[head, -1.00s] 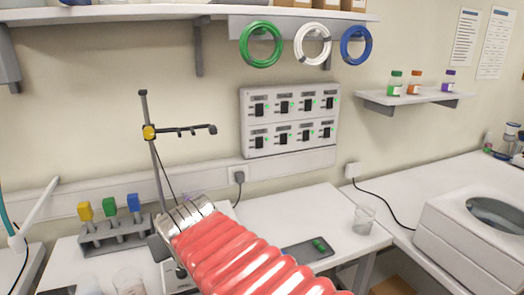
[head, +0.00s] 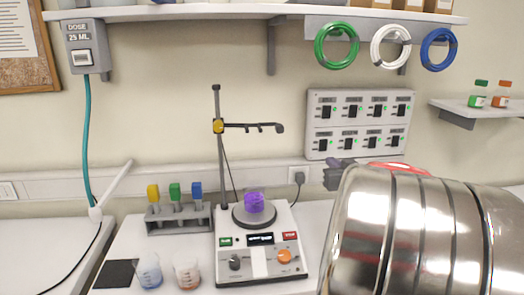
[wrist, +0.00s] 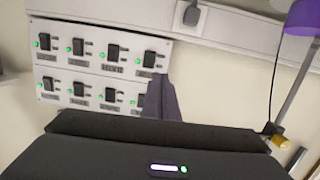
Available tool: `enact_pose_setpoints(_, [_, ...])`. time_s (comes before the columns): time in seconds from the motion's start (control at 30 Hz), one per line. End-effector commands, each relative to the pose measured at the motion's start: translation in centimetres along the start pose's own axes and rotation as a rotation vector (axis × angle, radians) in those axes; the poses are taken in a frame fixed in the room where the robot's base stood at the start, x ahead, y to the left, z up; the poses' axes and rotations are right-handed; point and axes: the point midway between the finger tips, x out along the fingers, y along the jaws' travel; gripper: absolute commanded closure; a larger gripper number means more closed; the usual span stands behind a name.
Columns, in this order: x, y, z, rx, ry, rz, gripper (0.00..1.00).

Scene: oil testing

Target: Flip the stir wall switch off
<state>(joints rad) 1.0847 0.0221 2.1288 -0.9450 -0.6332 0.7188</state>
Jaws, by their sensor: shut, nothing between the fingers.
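The wall switch panel (head: 360,122) is a grey plate with two rows of black rocker switches, several lit green lights and small labels that I cannot read. I cannot tell which switch is the stir one. The panel also shows at the left of the wrist view (wrist: 98,82), apparently turned over. My gripper (head: 338,172) is a dark shape just below the panel in the head view, partly hidden by my arm. In the wrist view my gripper's fingers (wrist: 162,98) are shut and empty and overlap the panel's corner. I cannot tell whether they touch it.
A stirrer hotplate (head: 262,262) with a purple-filled vessel (head: 254,201) stands on the bench beside a clamp stand (head: 218,150). A tube rack (head: 180,222) and two beakers stand to its left. A shelf (head: 250,13) with hanging coils is above the panel.

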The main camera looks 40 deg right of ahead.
Motion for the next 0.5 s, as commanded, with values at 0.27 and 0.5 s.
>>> enact_pose_setpoints(0.27, [-0.1, 3.3, 1.0, 0.032, 0.032, -0.039, 1.00])
enact_pose_setpoints(0.5, [-0.2, 3.2, 1.0, 0.032, 0.032, -0.041, 1.00])
